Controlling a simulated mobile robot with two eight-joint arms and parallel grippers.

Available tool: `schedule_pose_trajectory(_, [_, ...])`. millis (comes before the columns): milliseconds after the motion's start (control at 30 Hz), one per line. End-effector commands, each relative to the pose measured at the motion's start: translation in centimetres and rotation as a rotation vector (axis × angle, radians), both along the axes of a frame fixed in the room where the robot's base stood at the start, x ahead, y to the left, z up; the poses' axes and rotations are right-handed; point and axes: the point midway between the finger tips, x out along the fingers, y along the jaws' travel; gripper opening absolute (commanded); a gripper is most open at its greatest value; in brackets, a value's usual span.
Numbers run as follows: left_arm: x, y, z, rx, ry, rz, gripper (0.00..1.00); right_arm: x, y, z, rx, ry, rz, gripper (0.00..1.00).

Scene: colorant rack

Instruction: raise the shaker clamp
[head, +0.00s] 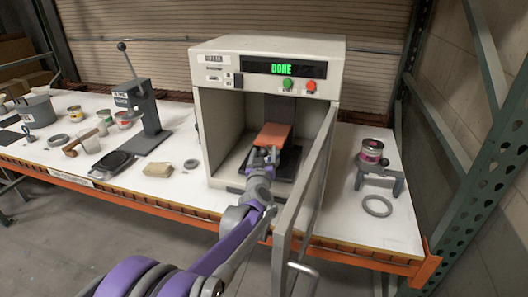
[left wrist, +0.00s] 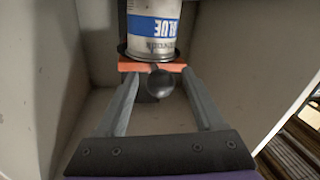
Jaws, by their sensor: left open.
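The shaker (head: 210,60) is a pale cabinet with green DONE on its display. Its door (head: 305,185) stands open toward the front right. Inside is the orange clamp plate (head: 273,135), also in the left wrist view (left wrist: 135,66). A dark round knob (left wrist: 160,82) is at the plate's front. A can with a blue label (left wrist: 153,28) touches or nearly touches the plate; its lettering is upside down in this view, and the head view hides it. My left gripper (head: 262,156) reaches into the cabinet, its fingers open on either side of the knob (left wrist: 160,90). My right gripper is not in view.
The open door is close to the right of my left arm. Left on the white bench are a lever press (head: 145,110), several cans and small tools. Right are a can (head: 370,152) on a grey stand and a grey ring (head: 377,198). A green rack post (head: 480,160) is far right.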

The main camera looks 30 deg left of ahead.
Motion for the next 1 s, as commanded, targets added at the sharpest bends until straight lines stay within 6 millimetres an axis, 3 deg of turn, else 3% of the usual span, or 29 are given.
schedule_pose_trajectory(333, [0.34, 0.18, -0.04, 0.0, 0.0, 0.0, 0.68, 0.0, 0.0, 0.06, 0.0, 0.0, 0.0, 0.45])
schedule_pose_trajectory(700, [0.33, 0.15, -0.03, 0.0, 0.0, 0.0, 0.01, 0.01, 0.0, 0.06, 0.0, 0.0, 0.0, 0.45])
schedule_pose_trajectory(1000, [0.33, 0.15, -0.03, 0.0, 0.0, 0.0, 0.0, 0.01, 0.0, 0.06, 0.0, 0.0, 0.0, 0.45])
